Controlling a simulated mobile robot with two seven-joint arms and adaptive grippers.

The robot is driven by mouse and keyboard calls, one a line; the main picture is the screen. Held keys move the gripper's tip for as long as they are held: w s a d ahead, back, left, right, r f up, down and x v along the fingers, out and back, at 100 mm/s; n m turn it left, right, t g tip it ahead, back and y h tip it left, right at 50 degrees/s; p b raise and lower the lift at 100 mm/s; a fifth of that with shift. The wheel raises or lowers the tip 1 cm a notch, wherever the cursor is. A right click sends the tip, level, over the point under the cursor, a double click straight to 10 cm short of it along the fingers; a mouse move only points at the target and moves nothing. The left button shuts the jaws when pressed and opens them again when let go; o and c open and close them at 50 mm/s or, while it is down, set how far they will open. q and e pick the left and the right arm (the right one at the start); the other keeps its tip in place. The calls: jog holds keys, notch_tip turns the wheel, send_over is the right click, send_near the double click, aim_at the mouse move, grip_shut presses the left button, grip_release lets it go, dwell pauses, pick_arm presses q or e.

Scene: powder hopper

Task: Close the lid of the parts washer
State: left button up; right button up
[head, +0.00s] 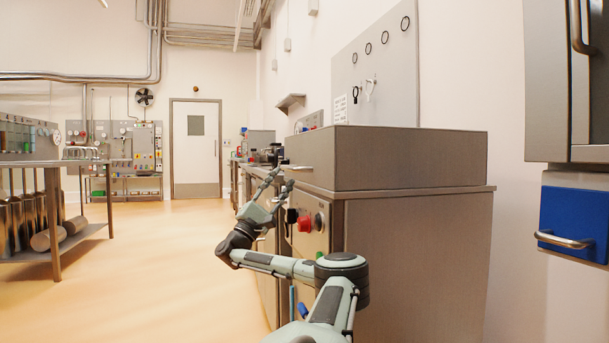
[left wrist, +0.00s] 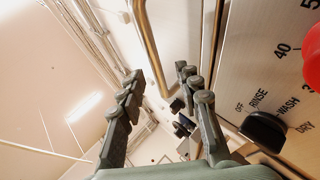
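The parts washer is a grey metal cabinet (head: 415,260) right of centre in the head view. Its box-like lid (head: 410,158) looks level on top; I cannot tell whether a gap is left under it. A bar handle (head: 298,167) sticks out from the lid's front. My left gripper (head: 282,181) is at the washer's front, just below the handle. In the left wrist view the fingers of my left gripper (left wrist: 158,76) are spread with nothing between them, and the handle (left wrist: 152,50) is beyond the fingertips. My right gripper is not in view.
The washer's front panel has a red knob (head: 305,223) and a black dial (left wrist: 264,130) close beside my gripper. A blue drawer (head: 573,222) is on the right. A workbench (head: 55,163) stands at the left. The floor between is clear.

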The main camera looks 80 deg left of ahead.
pick_arm(q)
jog(key=v, duration=0.8)
dwell(0.4)
